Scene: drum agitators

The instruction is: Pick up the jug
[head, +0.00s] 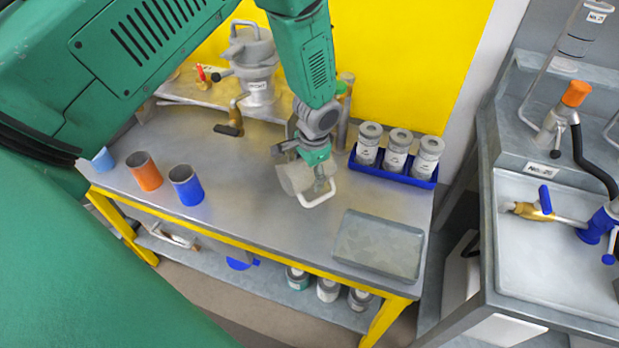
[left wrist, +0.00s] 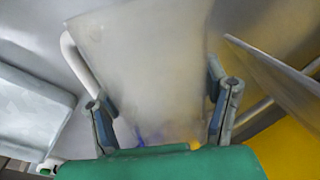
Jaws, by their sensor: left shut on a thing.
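The jug (head: 295,177) is a pale grey, cloudy vessel with a white loop handle, over the middle of the metal table (head: 240,215). My left gripper (head: 308,162) comes down from above and is shut on the jug. The left wrist view shows the jug (left wrist: 145,60) large between the two fingers of the left gripper (left wrist: 163,105), its white handle on the left side. The gripper hides part of the jug in the head view. I cannot tell whether the jug touches the table. My right gripper is not in view.
A grey tray (head: 378,246) lies at the table's front right. A blue rack (head: 391,170) holds three canisters behind it. Orange (head: 145,172) and blue (head: 186,186) cups stand at left. A metal apparatus (head: 254,65) stands at the back. A sink unit (head: 555,255) is right.

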